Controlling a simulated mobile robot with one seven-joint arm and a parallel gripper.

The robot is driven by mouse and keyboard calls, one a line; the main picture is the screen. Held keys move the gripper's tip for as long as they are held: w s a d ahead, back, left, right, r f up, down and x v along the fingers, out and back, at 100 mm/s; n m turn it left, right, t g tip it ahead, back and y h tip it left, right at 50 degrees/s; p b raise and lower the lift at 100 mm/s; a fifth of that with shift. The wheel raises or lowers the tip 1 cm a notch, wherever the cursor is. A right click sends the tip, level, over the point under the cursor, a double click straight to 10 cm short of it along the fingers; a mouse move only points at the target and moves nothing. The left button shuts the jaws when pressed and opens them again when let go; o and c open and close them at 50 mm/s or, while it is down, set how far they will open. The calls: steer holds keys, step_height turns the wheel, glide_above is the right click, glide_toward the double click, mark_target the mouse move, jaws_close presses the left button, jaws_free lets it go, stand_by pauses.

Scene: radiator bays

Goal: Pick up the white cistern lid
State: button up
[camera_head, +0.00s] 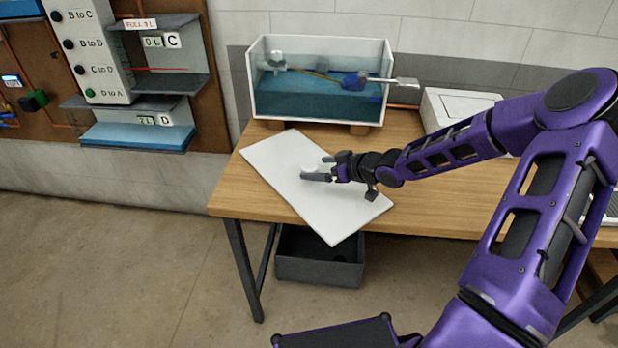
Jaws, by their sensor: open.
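The white cistern lid (281,165) is a flat rectangular panel lying at an angle on the wooden table, in front of the water tank. Its near corner reaches past the table's front edge. My gripper (318,172) is over the middle of the lid, with its fingers open and pointing left. Something pale and rounded shows at the fingers, perhaps a knob on the lid, but it is too small to tell. I cannot tell whether the fingers touch the lid. My wrist hides part of the lid's right side.
An open cistern (318,103) with water, a blue float and a valve stands behind the lid on the wooden table (240,193). A white box (455,104) is at the back right. A dark bin (318,268) sits under the table. A control board (100,50) is at the left.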

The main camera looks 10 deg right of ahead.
mark_target(311, 166)
steer(key=b+x, duration=0.1)
steer(key=x, duration=0.3)
steer(key=shift+w+a+f, duration=0.1)
steer(key=shift+w, duration=0.15)
jaws_close()
